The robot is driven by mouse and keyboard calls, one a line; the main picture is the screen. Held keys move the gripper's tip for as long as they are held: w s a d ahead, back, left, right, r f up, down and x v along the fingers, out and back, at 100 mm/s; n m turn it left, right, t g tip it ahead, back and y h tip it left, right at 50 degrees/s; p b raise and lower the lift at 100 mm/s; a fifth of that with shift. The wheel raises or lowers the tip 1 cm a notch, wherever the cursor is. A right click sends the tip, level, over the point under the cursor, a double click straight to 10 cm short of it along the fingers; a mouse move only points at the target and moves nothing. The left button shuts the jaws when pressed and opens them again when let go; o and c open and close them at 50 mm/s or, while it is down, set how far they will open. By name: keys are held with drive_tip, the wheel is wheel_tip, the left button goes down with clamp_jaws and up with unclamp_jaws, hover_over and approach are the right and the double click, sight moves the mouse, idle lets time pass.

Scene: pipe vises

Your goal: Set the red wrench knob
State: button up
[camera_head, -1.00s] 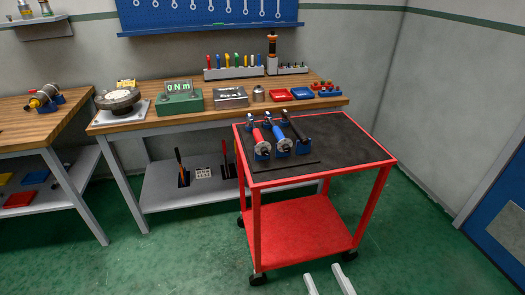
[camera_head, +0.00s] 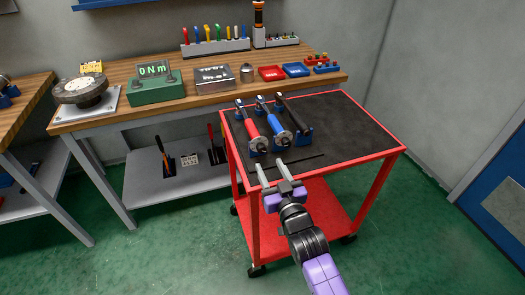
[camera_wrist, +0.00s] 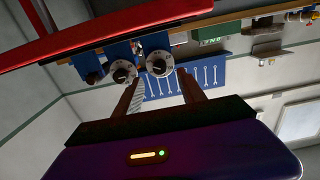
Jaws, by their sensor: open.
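The red wrench (camera_head: 250,127) lies leftmost of three wrenches in a blue rack on the cart. Its pale round knob (camera_head: 259,145) faces the cart's front edge. In the wrist view, the right-hand dial-like knob (camera_wrist: 159,65) appears to be this one, though the red handle is hidden there. My gripper (camera_head: 272,165) is open and empty, its fingers pointing at the knobs from the front edge of the cart. In the wrist view, the knob shows between the two fingers, beyond their tips and apart from them.
The blue wrench (camera_head: 274,117) with its own knob (camera_head: 283,138) lies close to the right, then a black wrench (camera_head: 292,112). A thin dark bar (camera_head: 305,161) lies in front of the rack. The cart's black top (camera_head: 350,125) is clear to the right. A torque tester (camera_head: 155,84) stands on the bench behind.

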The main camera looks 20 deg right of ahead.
sight(262, 151)
drive_tip(key=w, duration=0.6)
drive_tip(key=shift+w, duration=0.25)
clamp_jaws()
